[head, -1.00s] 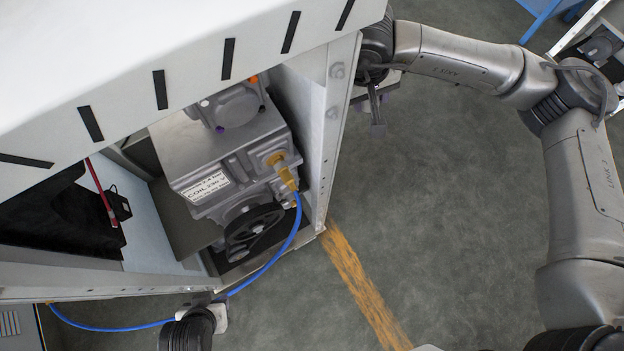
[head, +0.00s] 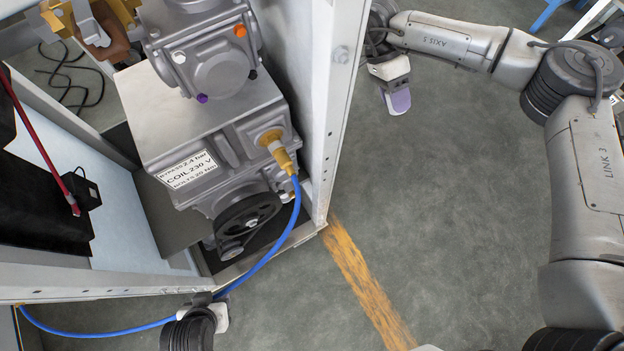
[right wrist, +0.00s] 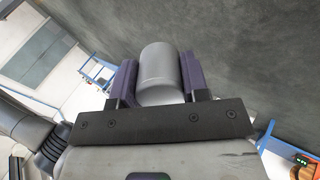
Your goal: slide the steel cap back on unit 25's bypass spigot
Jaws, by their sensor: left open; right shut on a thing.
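My right gripper (right wrist: 160,82) is shut on a grey, smooth cylindrical cap (right wrist: 160,68), held between its purple fingers. In the head view this gripper (head: 395,92) is outside the cabinet, right of its side wall; the cap cannot be made out there. The grey pump unit (head: 205,120) stands inside the cabinet with a label (head: 187,178) reading bypass 2.4 bar, coil 230 V. A brass fitting (head: 273,143) carries a blue hose. I cannot tell which port is the bypass spigot, and no unit number is legible. My left gripper (head: 200,302) is open at the cabinet's lower front edge, partly hidden.
The cabinet's side wall (head: 327,110) stands between my right gripper and the unit. The blue hose (head: 262,268) loops across the front opening and past my left gripper. Orange (head: 240,31) and purple (head: 202,98) ports show on the unit.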

